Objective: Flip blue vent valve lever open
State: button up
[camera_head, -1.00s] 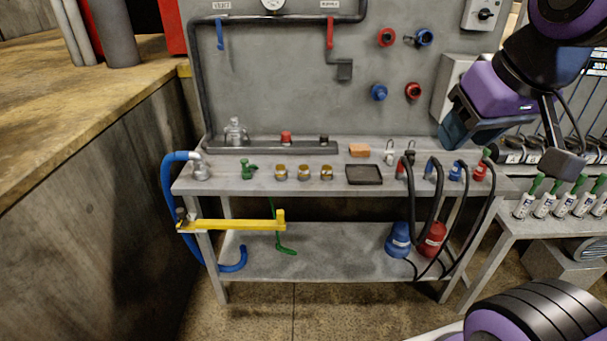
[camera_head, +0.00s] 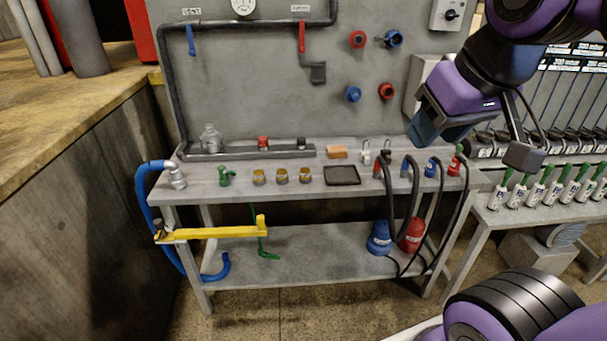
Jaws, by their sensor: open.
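The blue valve lever (camera_head: 190,40) hangs straight down from the dark pipe at the upper left of the grey back panel. A small label plate is above it, too small to read. A similar red lever (camera_head: 302,37) hangs from the same pipe further right. My gripper (camera_head: 474,142) is open and empty at the upper right, nearer the camera than the panel. It is well to the right of the blue lever and lower in the picture. Nothing covers the blue lever.
A metal bench (camera_head: 225,190) stands below the panel, holding jars, a black tray (camera_head: 341,175) and hose fittings. A yellow bar (camera_head: 215,232) juts at its left front. A wooden-topped block (camera_head: 60,75) stands left. A second bench with green-topped bottles is right.

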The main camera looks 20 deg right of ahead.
aim_at(192, 52)
jog(key=i+l, duration=0.25)
jog(key=i, duration=0.3)
jog(key=i+j, duration=0.3)
jog(key=i, duration=0.15)
jog(key=i+j+u, duration=0.1)
jog(key=i+j, duration=0.45)
jog(key=j, duration=0.15)
jog(key=i+j, duration=0.2)
jog(key=j, duration=0.15)
